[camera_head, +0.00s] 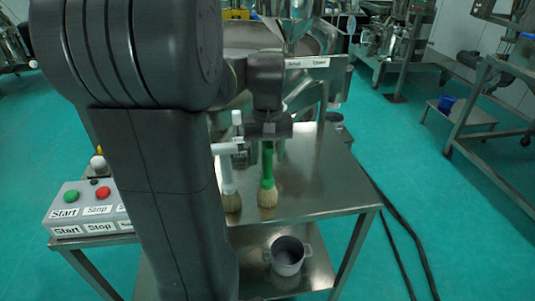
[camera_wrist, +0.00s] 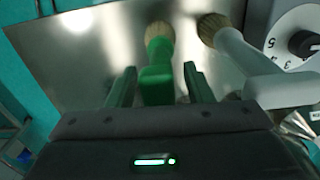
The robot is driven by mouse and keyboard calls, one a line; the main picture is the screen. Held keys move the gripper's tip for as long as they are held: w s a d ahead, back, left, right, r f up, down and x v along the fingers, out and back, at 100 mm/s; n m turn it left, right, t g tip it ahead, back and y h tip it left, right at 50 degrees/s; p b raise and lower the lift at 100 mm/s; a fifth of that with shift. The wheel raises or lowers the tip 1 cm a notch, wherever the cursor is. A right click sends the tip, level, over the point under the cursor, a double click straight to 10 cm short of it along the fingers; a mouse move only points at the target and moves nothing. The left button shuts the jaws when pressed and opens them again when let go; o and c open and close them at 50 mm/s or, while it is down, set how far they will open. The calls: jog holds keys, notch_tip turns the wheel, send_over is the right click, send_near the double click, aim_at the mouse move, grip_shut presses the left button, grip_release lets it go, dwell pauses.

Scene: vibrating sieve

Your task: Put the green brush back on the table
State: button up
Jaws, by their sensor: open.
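The green brush (camera_head: 267,170) stands upright with its tan bristles down on the metal table (camera_head: 315,175). In the wrist view the green brush (camera_wrist: 158,60) has its handle between the two fingers of my gripper (camera_wrist: 160,69). The fingers are apart, with a gap on each side of the handle. In the head view my gripper (camera_head: 268,131) is at the top of the green handle, and its fingers are hard to make out there.
A white brush (camera_head: 228,178) stands close on the left of the green one; it also shows in the wrist view (camera_wrist: 235,52). A control box (camera_head: 85,208) sits at the table's left. A grey pot (camera_head: 288,258) is on the lower shelf. The table's right side is bare.

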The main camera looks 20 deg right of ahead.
aim_at(268, 142)
notch_tip(268, 142, up, 12)
jog(key=shift+f, duration=0.1)
dwell(0.5)
notch_tip(268, 142, down, 12)
jog(key=shift+f, duration=0.1)
jog(key=shift+r, duration=1.8)
